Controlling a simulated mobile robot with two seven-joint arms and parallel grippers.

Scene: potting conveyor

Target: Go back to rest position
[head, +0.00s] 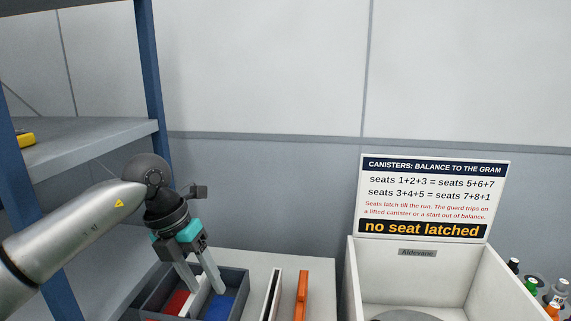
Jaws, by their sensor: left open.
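My left arm comes in from the left, and my left gripper (208,289) points down over a dark grey divided bin (236,281) at the bottom of the view. Its two pale fingers are apart, and I see nothing held between them. The fingertips overlap the bin in the picture; I cannot tell whether they touch anything in it. The bin shows a red compartment (176,303) and a blue compartment (219,307). My right gripper is not in view.
A blue-posted shelf (95,140) stands at the left, near my arm. Right of the bin are an orange bar (301,296) and a white-and-dark upright piece (271,297). A white walled box (500,278) with a sign (433,200) reading "no seat latched" and several small bottles (531,284) stand right.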

